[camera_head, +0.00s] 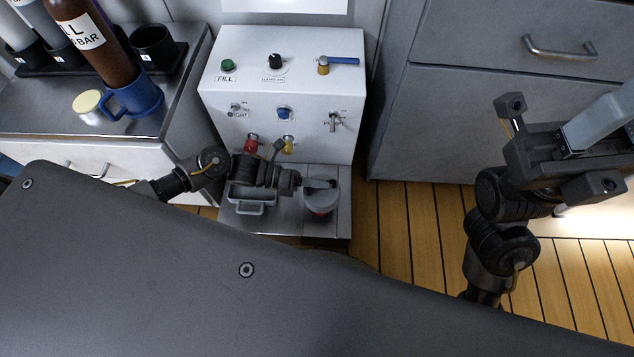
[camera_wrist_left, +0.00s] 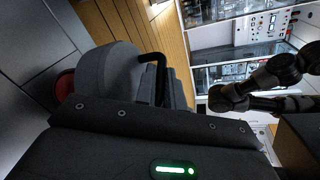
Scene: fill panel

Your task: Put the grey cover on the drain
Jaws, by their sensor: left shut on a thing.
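The grey cover (camera_head: 321,201) is a round disc with a dark handle, over the right side of the low metal shelf. My left gripper (camera_head: 303,184) is shut on its handle. In the left wrist view the cover (camera_wrist_left: 108,72) sits just beyond the gripper, with its black handle on the right. A red round part (camera_wrist_left: 65,84) shows behind its edge and also under it in the head view (camera_head: 320,212). The cover hides most of the drain; I cannot tell whether they touch. My right gripper (camera_head: 558,147) is open at the right, away from the shelf.
The white fill panel (camera_head: 283,85) with knobs and levers stands behind the shelf (camera_head: 283,217). A blue mug (camera_head: 138,97), a brown bottle and a pale-lidded jar stand on the left counter. Wooden floor lies right.

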